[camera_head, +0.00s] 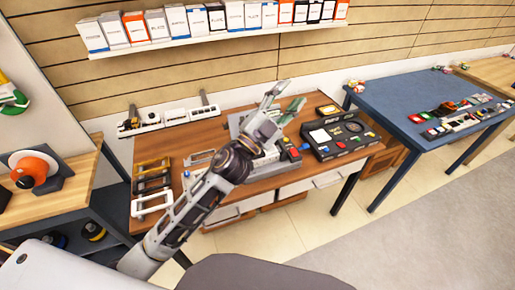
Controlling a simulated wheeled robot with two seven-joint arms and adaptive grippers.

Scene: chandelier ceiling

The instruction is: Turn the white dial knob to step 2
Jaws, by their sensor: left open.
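My left arm comes in from the lower left, and its gripper (284,100) is open and empty above the wooden table (240,185). A grey panel (270,160) with small coloured buttons lies on the table below the gripper, partly hidden by it. A black control panel (345,149) sits just to its right, with a white patch, a round dark part and coloured buttons. I cannot clearly make out the white dial knob; it may be hidden behind my arm or too small to tell. My right gripper is not in view.
A wall rail (168,118) with fittings is behind. A shelf of boxes (212,20) hangs above. A blue table (400,105) with small items stands right. A wooden bench (62,205) is left.

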